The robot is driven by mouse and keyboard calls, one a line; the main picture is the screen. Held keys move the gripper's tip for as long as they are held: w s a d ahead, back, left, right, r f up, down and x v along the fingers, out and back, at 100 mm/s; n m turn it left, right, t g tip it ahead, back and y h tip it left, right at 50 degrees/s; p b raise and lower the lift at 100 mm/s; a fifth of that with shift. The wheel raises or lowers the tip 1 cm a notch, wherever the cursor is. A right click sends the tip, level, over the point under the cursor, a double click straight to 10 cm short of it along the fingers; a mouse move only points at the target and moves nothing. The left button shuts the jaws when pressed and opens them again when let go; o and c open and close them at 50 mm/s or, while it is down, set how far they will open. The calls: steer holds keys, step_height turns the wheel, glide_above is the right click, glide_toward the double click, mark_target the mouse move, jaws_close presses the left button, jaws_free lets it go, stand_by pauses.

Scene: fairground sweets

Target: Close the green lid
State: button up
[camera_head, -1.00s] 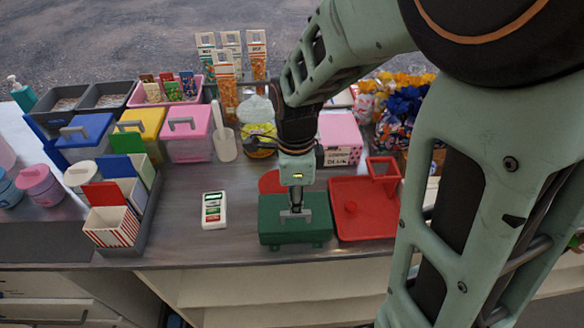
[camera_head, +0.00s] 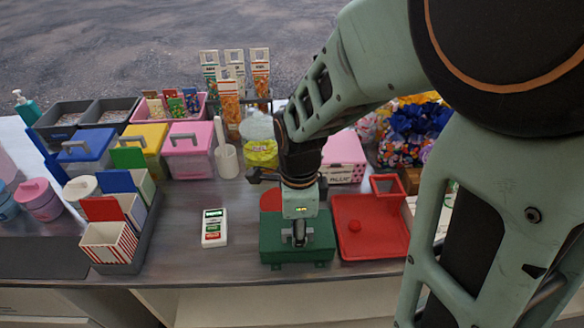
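The green box (camera_head: 270,249) stands near the table's front edge, with its green lid (camera_head: 321,239) looking flat on top. My gripper (camera_head: 299,241) reaches down over the middle of the lid, at its small grey handle. The fingers and most of the handle overlap in this view. I cannot tell whether the fingers hold the handle or only touch it. My wrist hides part of the box's far edge.
A red tray (camera_head: 375,243) with a raised red frame is close on the right. A white card reader (camera_head: 214,228) lies to the left, with bare table between. Yellow (camera_head: 152,136), blue and pink lidded boxes and a pink carton (camera_head: 346,160) stand behind.

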step_height(320, 180, up, 13)
steer(key=p, duration=1.1)
